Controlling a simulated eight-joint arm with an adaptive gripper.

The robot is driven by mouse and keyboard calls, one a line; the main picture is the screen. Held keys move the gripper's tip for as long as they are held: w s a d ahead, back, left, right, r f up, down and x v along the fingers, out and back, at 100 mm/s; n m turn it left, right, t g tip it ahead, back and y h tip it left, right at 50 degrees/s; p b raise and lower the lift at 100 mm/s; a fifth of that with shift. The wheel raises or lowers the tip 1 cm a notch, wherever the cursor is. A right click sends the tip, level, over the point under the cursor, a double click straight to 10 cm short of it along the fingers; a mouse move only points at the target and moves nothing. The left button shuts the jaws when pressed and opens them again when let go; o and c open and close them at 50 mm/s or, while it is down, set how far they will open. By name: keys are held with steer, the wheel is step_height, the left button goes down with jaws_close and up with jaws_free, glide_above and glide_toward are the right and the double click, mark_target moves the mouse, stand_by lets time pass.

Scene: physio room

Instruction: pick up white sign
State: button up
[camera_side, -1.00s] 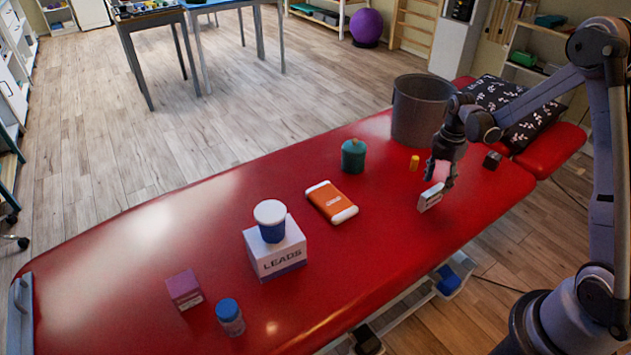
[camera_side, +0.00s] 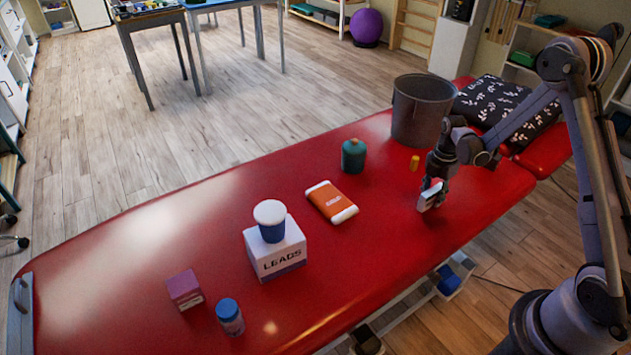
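The white sign (camera_side: 428,200) is a small white block with a dark mark on its face, near the right end of the red table, close to its front edge. My gripper (camera_side: 433,188) points down right at the sign, with its fingers around the sign's upper part. The fingers partly cover the sign. I cannot tell whether they are closed tight on it, or whether it is clear of the table.
An orange case (camera_side: 332,202) lies to the left. Further left are a LEADS box (camera_side: 277,258) with a white-lidded tub (camera_side: 270,222), a purple box (camera_side: 184,289) and a blue-capped bottle (camera_side: 229,317).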

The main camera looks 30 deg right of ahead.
jaws_close()
steer(key=shift+r, duration=0.1)
